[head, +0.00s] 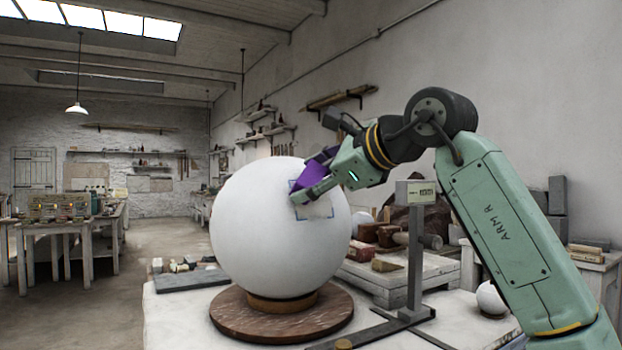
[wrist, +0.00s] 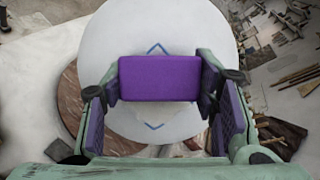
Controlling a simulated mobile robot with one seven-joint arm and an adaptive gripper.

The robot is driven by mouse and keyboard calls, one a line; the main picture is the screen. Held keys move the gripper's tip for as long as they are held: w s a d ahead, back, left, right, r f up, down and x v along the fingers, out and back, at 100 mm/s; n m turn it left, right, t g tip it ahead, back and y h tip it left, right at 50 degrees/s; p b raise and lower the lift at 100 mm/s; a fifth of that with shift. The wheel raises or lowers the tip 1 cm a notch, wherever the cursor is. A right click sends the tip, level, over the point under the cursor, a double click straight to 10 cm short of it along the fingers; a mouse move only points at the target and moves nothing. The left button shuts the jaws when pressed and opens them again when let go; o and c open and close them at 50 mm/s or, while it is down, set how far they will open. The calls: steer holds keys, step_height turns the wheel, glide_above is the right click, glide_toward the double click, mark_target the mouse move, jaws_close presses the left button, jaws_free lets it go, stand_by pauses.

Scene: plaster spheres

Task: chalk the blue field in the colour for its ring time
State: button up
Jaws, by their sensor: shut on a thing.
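A large white plaster sphere (head: 250,235) rests on a round brown base (head: 235,318). A blue square outline marks the blue field (head: 325,213) on its upper right side. My gripper (head: 308,182) is at that field and is shut on a purple block (wrist: 160,78). In the wrist view the block sits between the two fingers, in front of the sphere, hiding the middle of the field. Blue corners (wrist: 155,126) show above and below it. I cannot tell whether the block touches the plaster.
A grey upright stand with a small display box (head: 416,193) stands right of the sphere. A low pallet (head: 388,268) with blocks and a mallet is behind it. A small white sphere (head: 490,298) sits at the right. A dark slab (head: 188,278) with small pieces lies left.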

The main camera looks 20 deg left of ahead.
steer(key=shift+w+d+r, duration=0.15)
steer(key=shift+w+r, duration=0.35)
steer(key=shift+w, duration=0.1)
steer(key=shift+f, duration=0.1)
steer(key=shift+s+f+b, duration=0.2)
steer(key=shift+s+b, duration=0.15)
steer(key=shift+s, duration=0.25)
steer(key=shift+s+d, duration=0.15)
steer(key=shift+s, duration=0.4)
